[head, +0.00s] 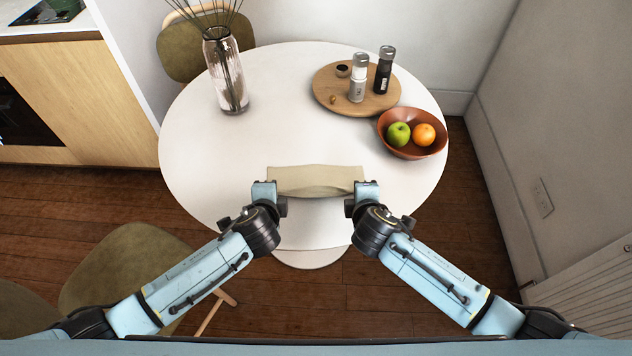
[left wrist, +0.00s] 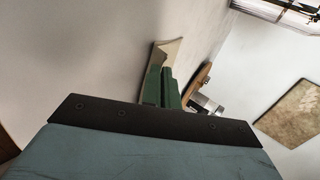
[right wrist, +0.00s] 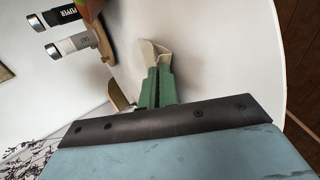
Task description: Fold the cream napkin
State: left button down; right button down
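The cream napkin (head: 315,182) is stretched between my two grippers in the head view, over the front part of the white round table. It looks like a wide, shallow strip, its top edge slightly dipped. My left gripper (head: 268,186) is at its left end and my right gripper (head: 362,187) is at its right end. In the left wrist view the green fingers are together with the napkin (left wrist: 166,54) coming out from them. In the right wrist view the fingers are likewise together on the napkin (right wrist: 153,52). Whether its lower edge touches the table is unclear.
A terracotta bowl (head: 412,150) with a green apple (head: 398,134) and an orange (head: 423,135) is at the right. A round wooden board (head: 330,95) carries two shakers. A glass vase (head: 226,75) stands back left. The table's (head: 200,150) left side is clear.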

pick_arm(q)
jog(key=shift+f, duration=0.15)
pick_arm(e)
jog(key=shift+f, duration=0.15)
pick_arm(q)
jog(key=c, duration=2.1)
grip_release()
jog(key=shift+c, duration=0.2)
pick_arm(e)
jog(key=c, duration=2.1)
grip_release()
pick_arm(q)
jog(key=o, duration=0.8)
pick_arm(e)
jog(key=o, duration=0.8)
